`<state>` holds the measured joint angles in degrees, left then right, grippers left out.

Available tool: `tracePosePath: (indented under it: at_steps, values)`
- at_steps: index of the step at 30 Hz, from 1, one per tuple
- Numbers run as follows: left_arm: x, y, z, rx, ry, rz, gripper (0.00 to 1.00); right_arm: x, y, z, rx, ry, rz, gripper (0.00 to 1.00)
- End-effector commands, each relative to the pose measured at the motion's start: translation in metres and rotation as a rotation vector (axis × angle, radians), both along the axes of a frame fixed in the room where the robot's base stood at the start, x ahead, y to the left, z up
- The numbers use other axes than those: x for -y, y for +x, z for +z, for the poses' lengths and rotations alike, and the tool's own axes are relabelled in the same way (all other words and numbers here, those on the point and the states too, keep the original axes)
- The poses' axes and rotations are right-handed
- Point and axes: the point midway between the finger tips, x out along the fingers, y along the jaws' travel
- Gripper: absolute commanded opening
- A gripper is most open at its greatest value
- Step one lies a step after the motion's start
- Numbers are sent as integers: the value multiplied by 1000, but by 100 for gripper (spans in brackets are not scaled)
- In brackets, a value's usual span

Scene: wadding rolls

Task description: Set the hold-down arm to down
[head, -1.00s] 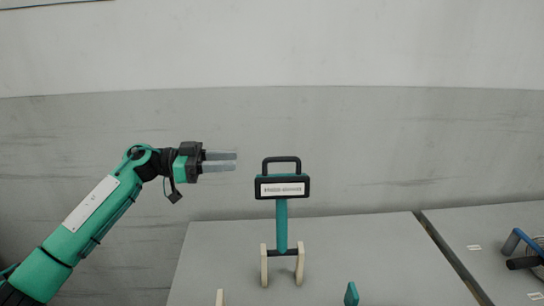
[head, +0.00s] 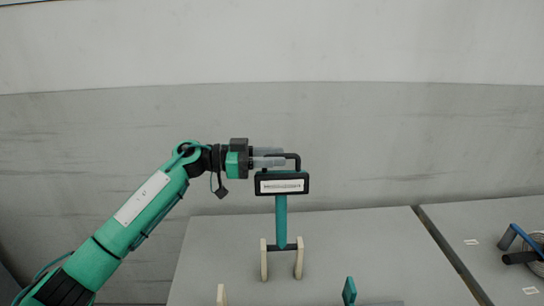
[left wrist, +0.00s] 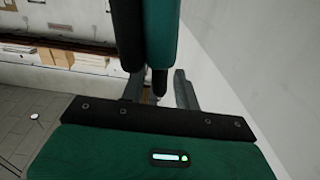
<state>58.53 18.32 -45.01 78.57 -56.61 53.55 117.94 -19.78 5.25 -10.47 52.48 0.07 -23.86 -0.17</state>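The hold-down arm (head: 281,215) stands upright on the table, a teal bar with a black-framed label plate (head: 281,184) and a black loop handle on top (head: 298,162). Its foot sits between two cream posts (head: 299,258). My left gripper (head: 272,157) reaches in from the left, level with the handle, and its grey fingers overlap the handle's left part. In the left wrist view the fingers (left wrist: 158,92) are apart, with a black piece of the hold-down arm (left wrist: 162,45) between or just beyond them. Contact cannot be told. My right gripper is not in view.
The grey table (head: 370,250) is mostly clear. A small cream block (head: 221,294) and a teal block (head: 349,290) stand near its front. A second table at the right bears a blue-framed item (head: 509,238) with a black grip. A wall stands behind.

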Motion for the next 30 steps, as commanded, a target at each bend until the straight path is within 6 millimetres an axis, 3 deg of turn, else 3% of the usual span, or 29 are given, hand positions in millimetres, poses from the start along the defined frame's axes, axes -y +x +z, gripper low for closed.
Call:
tracePosePath:
  at_steps: [1, 4, 17, 23, 30]
  values:
    - [0, 0, 0, 0, 0, 0, 21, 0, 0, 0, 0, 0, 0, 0]
    - [0, 0, 0, 0, 0, 0, 1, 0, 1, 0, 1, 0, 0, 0]
    - [0, -10, 5, 41, 0, -1, 0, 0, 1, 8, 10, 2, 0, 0]
    - [-1, -38, 11, 148, 2, -2, 0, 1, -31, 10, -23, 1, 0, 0]
    - [-1, -84, 11, 330, 1, -3, 0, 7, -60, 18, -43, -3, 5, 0]
